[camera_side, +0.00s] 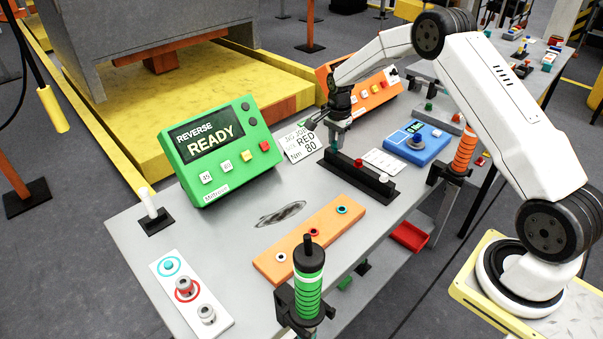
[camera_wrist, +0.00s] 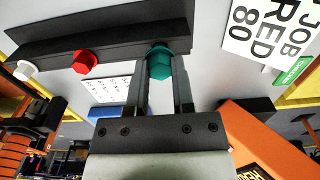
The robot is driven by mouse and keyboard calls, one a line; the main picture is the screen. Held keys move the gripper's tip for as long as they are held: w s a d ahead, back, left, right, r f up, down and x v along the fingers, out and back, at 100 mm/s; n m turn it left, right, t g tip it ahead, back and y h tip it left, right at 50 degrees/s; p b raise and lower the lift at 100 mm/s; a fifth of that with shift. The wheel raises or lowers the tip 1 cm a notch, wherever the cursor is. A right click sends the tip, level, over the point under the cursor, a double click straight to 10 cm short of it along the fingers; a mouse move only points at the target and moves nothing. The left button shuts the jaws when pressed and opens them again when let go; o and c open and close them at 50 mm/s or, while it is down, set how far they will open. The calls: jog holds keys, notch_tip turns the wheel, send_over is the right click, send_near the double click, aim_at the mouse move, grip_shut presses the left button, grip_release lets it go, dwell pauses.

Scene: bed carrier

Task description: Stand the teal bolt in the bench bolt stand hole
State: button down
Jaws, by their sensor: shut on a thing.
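My gripper (camera_wrist: 160,80) points down over the back end of the black rack (camera_side: 360,178). Its fingers are shut on the teal bolt (camera_wrist: 159,62), whose hex head shows between them in the wrist view. An orange bar (camera_side: 298,244) lies on the bench with three ringed holes: white, red and teal (camera_side: 342,209). The teal-ringed hole is the one nearest the black rack and looks empty.
A red bolt (camera_side: 358,163) and a white bolt (camera_side: 384,178) stand in the rack. A green display (camera_side: 222,150), blue box (camera_side: 418,143) and orange panel (camera_side: 365,90) stand around it. A green-banded tool (camera_side: 309,285) rises at the front edge. Bench between rack and bar is clear.

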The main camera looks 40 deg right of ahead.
jog(key=shift+f, duration=0.7)
jog(key=shift+c, duration=2)
grip_release()
jog(key=shift+r, duration=3.95)
